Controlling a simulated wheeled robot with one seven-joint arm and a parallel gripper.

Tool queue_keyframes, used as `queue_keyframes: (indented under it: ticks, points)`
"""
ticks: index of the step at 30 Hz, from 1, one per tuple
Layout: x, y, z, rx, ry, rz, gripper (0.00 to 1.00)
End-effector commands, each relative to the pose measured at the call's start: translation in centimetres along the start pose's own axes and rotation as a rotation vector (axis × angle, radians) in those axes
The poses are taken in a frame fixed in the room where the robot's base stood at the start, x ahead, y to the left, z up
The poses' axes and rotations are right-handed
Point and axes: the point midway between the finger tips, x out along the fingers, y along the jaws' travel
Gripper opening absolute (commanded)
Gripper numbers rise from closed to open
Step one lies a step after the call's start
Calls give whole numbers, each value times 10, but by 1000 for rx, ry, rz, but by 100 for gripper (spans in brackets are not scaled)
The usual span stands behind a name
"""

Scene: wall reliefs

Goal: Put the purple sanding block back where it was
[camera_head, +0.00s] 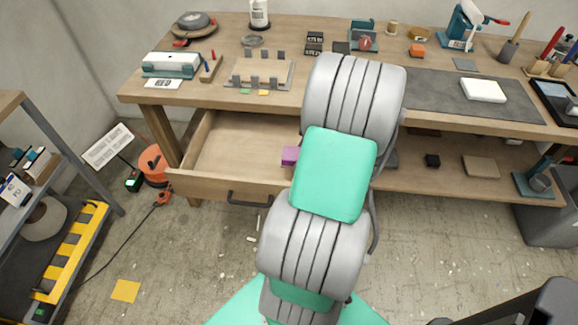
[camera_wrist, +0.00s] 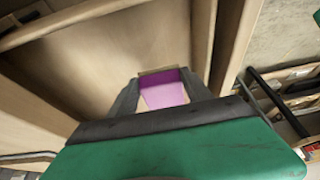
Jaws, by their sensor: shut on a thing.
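The purple sanding block (camera_head: 290,156) shows at the left edge of my arm in the head view, over the right part of the open drawer (camera_head: 235,148). In the wrist view the block (camera_wrist: 164,94) sits between the two dark fingers of my gripper (camera_wrist: 160,90), which is shut on it. The drawer's wooden floor (camera_wrist: 130,55) and side wall lie beyond the block. I cannot tell whether the block touches the drawer floor. My arm hides the gripper and part of the drawer in the head view.
The drawer front with its dark handle (camera_head: 250,199) stands out below the workbench (camera_head: 290,95). The visible drawer floor is bare. A slotted rack (camera_head: 260,74) and several tools are on the bench top. A lower shelf (camera_head: 450,172) runs right of the drawer.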

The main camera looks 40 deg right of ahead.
Motion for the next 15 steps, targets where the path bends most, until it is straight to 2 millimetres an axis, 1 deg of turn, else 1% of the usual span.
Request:
queue_keyframes:
  ticks: [1,3,8,10,13,15]
  points:
    - [16,0,-4,-1,1,-8,14]
    - [30,3,-9,-1,0,-6,14]
    - [48,7,-14,0,0,-3,14]
    - [58,7,-16,1,0,-4,14]
    - [75,7,-8,3,0,-5,14]
    - [82,8,-5,2,0,-2,14]
